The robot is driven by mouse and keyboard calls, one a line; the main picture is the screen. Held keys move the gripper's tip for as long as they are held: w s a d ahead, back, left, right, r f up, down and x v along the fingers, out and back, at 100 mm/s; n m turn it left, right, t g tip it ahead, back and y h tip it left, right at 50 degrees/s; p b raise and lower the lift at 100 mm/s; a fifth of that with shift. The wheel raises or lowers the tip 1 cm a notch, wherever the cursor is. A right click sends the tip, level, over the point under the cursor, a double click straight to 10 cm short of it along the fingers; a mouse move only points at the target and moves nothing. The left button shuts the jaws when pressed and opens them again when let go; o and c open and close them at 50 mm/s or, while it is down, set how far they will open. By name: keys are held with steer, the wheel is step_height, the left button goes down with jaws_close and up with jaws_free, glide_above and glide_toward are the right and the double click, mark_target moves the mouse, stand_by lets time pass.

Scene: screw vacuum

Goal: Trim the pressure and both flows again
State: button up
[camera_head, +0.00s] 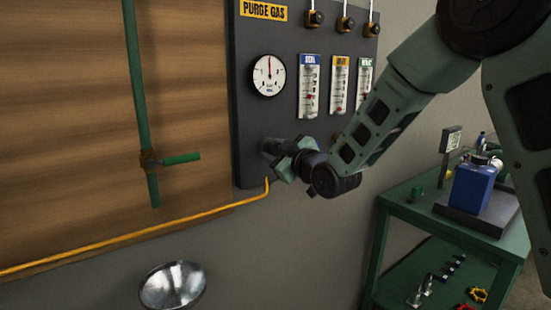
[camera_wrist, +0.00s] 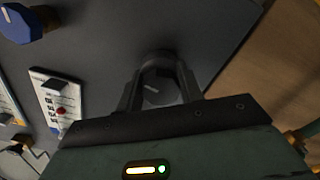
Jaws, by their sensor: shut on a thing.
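The purge gas panel (camera_head: 284,50) is dark grey and upright on the wall. Its round white pressure gauge (camera_head: 268,76) has a needle pointing about straight up. Beside it are the blue-topped flow tube (camera_head: 309,87), the yellow-topped flow tube (camera_head: 339,84) and a green-topped flow tube (camera_head: 364,78), each with a low red mark. My gripper (camera_wrist: 158,82) is shut on a dark round knob (camera_wrist: 154,92) at the panel's lower left, below the gauge. A blue knob (camera_wrist: 24,24) shows apart from it in the wrist view. My arm hides the panel's lower right.
A green pipe (camera_head: 140,100) with a handle stands left. A silver bowl (camera_head: 173,285) is below. A green table (camera_head: 400,205) with a blue container (camera_head: 473,188) stands right.

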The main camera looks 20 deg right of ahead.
stand_by(0.4)
steer(key=o, duration=1)
steer(key=b+v, duration=0.8)
steer(key=v, duration=0.9)
steer(key=shift+s+b, duration=0.2)
steer(key=shift+b, duration=0.15)
